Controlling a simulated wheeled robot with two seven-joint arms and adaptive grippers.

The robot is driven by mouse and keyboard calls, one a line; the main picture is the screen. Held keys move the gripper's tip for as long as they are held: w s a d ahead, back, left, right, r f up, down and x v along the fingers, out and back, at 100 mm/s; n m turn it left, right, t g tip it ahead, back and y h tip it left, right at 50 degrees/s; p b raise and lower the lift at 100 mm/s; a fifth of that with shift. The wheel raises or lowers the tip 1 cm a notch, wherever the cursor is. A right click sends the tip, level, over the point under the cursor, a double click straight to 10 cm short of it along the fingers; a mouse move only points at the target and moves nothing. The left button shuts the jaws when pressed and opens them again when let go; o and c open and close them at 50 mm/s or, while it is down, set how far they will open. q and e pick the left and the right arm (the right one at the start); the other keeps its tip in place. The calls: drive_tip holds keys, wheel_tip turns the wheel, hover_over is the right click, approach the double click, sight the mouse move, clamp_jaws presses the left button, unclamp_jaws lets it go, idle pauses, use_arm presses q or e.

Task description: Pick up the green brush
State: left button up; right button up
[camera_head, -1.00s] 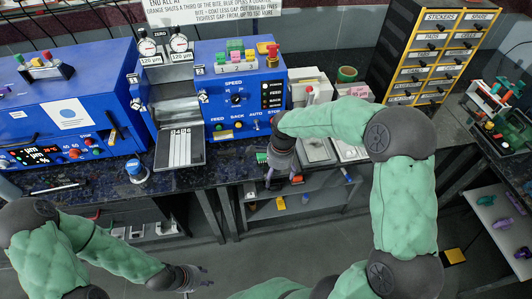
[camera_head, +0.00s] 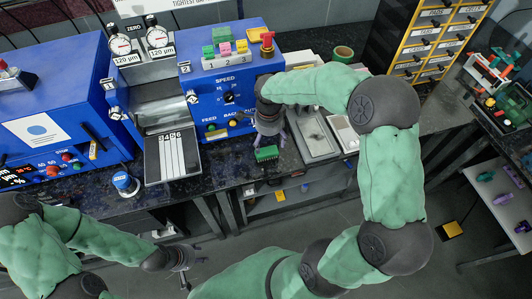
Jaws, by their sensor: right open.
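A small green brush (camera_head: 266,153) with bristles along its lower side is near the front edge of the dark counter. My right gripper (camera_head: 270,139) points down just above and behind the brush. Its fingers are apart, one on each side above the brush. The picture is too small to tell whether they touch it. My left gripper (camera_head: 188,263) hangs low in front of the counter, far from the brush. Its fingers are small and I cannot tell how far apart they are.
A blue machine (camera_head: 225,85) with a slanted metal plate (camera_head: 172,155) stands behind and left of the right gripper. Grey trays (camera_head: 316,138) lie to its right. A blue round knob (camera_head: 124,183) sits at the left on the counter. A yellow drawer cabinet (camera_head: 432,40) stands back right.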

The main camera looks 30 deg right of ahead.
sight(267, 153)
wheel_tip(267, 153, down, 2)
drive_tip(key=shift+w+f, duration=0.1)
drive_tip(key=shift+f, duration=0.1)
drive_tip(key=shift+f+b, duration=0.45)
drive_tip(key=shift+s+a+f+b, duration=0.1)
drive_tip(key=shift+f+b, duration=0.3)
drive_tip(key=shift+f, duration=0.65)
drive_tip(key=shift+s+a+f+b, duration=0.1)
drive_tip(key=shift+f+b, duration=0.3)
drive_tip(key=shift+f, duration=0.65)
drive_tip(key=shift+f+b, duration=0.25)
drive_tip(key=shift+b, duration=0.05)
drive_tip(key=c, duration=1.3)
